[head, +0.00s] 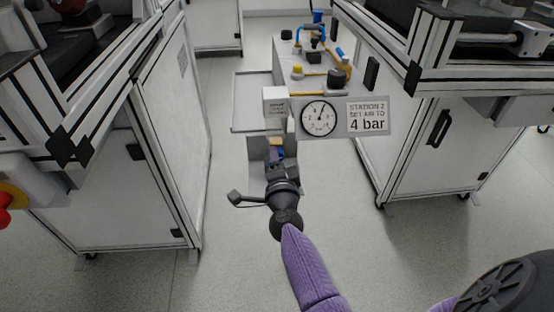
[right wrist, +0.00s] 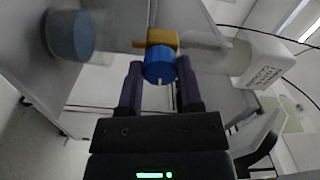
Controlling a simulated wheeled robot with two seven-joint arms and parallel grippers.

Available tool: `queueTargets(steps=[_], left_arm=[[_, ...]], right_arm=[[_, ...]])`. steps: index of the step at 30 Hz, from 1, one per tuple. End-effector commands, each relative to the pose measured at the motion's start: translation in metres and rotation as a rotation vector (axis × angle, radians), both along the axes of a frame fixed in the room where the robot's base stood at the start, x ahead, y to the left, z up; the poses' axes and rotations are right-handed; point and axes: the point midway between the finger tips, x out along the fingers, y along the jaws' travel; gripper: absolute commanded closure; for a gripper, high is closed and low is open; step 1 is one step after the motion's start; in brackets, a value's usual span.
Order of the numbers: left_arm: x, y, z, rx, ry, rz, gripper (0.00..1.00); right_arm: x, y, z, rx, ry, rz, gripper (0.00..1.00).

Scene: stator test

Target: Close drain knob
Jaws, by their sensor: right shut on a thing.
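The drain knob is a short blue cylinder (right wrist: 160,67) under a brass-yellow fitting (right wrist: 162,38) in the right wrist view. My right gripper (right wrist: 160,78) has one dark finger on each side of the blue knob and is shut on it. In the head view the right gripper (head: 279,162) reaches forward to the small blue and yellow knob area (head: 277,146), below a white box. The knob's far side is hidden, and its turn position cannot be told. My left gripper is not in view.
A pressure gauge (head: 318,118) sits beside a sign (head: 367,117) reading 4 bar. The white box (head: 276,102) is left of it. A bench with coloured parts (head: 312,62) stands behind. White cabinets (head: 118,165) and (head: 440,150) flank the arm; grey floor lies between.

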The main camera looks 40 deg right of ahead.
Motion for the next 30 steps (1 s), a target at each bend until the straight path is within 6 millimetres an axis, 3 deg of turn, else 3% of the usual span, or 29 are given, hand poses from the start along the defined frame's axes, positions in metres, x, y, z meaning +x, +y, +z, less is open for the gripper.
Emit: queueTargets(steps=[23, 24, 29, 30], left_arm=[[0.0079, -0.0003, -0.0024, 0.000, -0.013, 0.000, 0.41], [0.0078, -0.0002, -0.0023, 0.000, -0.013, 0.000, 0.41], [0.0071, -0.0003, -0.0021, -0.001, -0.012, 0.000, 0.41], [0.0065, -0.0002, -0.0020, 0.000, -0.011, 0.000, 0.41]], right_arm=[[-0.0003, 0.0005, -0.0012, 0.086, -0.049, 0.001, 1.00], [-0.0003, 0.0005, -0.0012, 0.086, -0.049, 0.001, 0.52], [-0.0001, 0.0004, -0.0008, 0.086, -0.050, 0.000, 0.19], [-0.0001, 0.0003, -0.0007, 0.085, -0.049, 0.000, 0.19]])
